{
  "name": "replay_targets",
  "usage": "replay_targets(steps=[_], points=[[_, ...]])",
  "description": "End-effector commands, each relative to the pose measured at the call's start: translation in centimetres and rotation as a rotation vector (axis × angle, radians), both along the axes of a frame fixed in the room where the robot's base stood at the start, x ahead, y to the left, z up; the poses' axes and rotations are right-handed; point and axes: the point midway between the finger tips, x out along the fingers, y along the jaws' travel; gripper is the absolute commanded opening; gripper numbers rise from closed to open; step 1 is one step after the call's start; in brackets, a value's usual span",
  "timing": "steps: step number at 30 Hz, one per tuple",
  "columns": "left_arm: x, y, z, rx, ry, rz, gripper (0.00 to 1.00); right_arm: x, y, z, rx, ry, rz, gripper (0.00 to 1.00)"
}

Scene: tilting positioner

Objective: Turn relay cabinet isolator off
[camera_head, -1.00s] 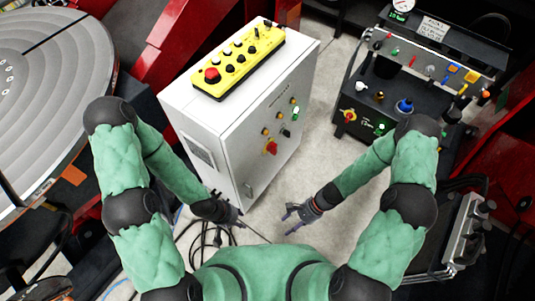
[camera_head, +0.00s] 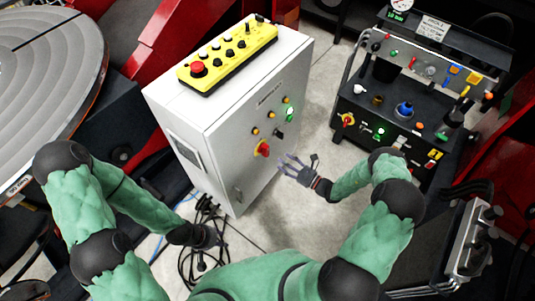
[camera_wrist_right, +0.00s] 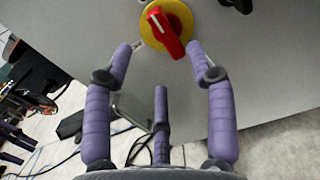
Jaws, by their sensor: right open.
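The grey-white relay cabinet (camera_head: 222,160) stands at the centre of the head view. On its front is the isolator (camera_head: 263,149), a red handle on a yellow disc. In the right wrist view the isolator (camera_wrist_right: 165,28) is near the top, its handle slanting from upper left to lower right. My right gripper (camera_head: 289,164) is open and empty, just right of and below the isolator. In the wrist view its spread fingers (camera_wrist_right: 161,60) point at the isolator, apart from the handle. My left gripper (camera_head: 212,238) is low beside the cabinet's base, its fingers unclear.
A yellow control box (camera_head: 228,58) with a red button lies on the cabinet's top. Small knobs and a green lamp (camera_head: 289,114) sit near the isolator. A black equipment cart (camera_head: 400,120) stands at right. Cables (camera_head: 200,262) lie on the floor. Bare floor lies between cabinet and cart.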

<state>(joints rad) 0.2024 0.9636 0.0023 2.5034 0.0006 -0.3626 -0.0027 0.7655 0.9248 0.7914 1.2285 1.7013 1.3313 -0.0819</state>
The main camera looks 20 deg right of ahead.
Motion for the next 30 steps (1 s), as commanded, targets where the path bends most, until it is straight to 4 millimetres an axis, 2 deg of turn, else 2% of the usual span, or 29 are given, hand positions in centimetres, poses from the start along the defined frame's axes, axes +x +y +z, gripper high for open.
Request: replay_targets(steps=[6,12,18,27,29,30], points=[[0.0,0.0,-1.2,0.000,0.000,0.000,0.40,3.1,2.7,-0.2,-0.001,0.001,0.006,0.57],[0.0,0.0,-1.9,0.000,0.000,0.000,0.40,5.4,4.4,-0.2,-0.001,0.001,0.005,0.57],[0.0,0.0,-2.2,0.000,0.000,0.000,0.40,6.5,5.2,-0.1,-0.001,0.002,0.003,0.57],[0.0,0.0,-2.2,0.000,0.000,0.000,0.40,6.6,5.3,-0.1,0.000,0.002,0.003,0.57],[0.0,0.0,-2.2,0.000,0.000,0.000,0.40,6.6,5.3,-0.1,0.000,0.002,0.003,0.43],[0.0,0.0,-2.2,0.000,0.000,0.000,0.40,6.6,5.3,-0.1,0.000,0.002,0.003,0.31]])
